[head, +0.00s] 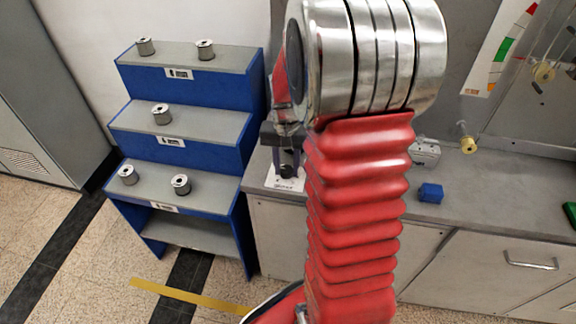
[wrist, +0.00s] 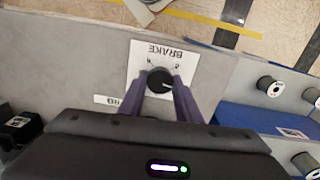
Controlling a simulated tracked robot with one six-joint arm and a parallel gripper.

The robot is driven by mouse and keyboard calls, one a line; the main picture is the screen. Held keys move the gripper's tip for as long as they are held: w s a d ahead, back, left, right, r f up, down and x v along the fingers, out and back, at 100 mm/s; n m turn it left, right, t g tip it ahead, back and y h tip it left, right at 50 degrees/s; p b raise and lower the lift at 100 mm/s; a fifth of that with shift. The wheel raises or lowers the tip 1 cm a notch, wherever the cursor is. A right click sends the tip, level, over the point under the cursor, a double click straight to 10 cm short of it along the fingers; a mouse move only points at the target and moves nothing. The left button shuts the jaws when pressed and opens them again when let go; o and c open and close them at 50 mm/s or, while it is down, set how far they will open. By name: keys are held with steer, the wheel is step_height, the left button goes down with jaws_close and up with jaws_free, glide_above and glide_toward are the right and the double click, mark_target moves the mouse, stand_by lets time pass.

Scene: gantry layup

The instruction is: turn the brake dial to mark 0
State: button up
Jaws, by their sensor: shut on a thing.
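The brake dial is a round black knob (wrist: 159,81) on a white plate (wrist: 139,57) lettered BRAKE, which appears upside down in the wrist view. A light pointer line shows on the knob; the small marks around it are too small to read surely. My gripper (wrist: 160,90) is shut on the knob, one dark finger on each side. In the head view my gripper (head: 287,165) is at the left end of the grey bench, over the dial's white plate (head: 284,180). My arm hides part of that area.
A blue stepped rack (head: 187,133) with several metal spools stands left of the bench (head: 480,195). A blue block (head: 431,193) and a grey box (head: 425,152) are on the bench, right of my arm.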

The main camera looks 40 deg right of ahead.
mark_target(286, 169)
steer(key=n, duration=0.5)
steer(key=shift+w+r+n, duration=0.1)
steer(key=shift+w+n, duration=0.1)
steer(key=shift+n, duration=0.1)
steer(key=n, duration=0.5)
steer(key=o, duration=1.1)
steer(key=shift+s, duration=0.1)
steer(key=shift+c, duration=0.2)
step_height(286, 169, up, 14)
steer(key=shift+f, duration=0.2)
stand_by(0.4)
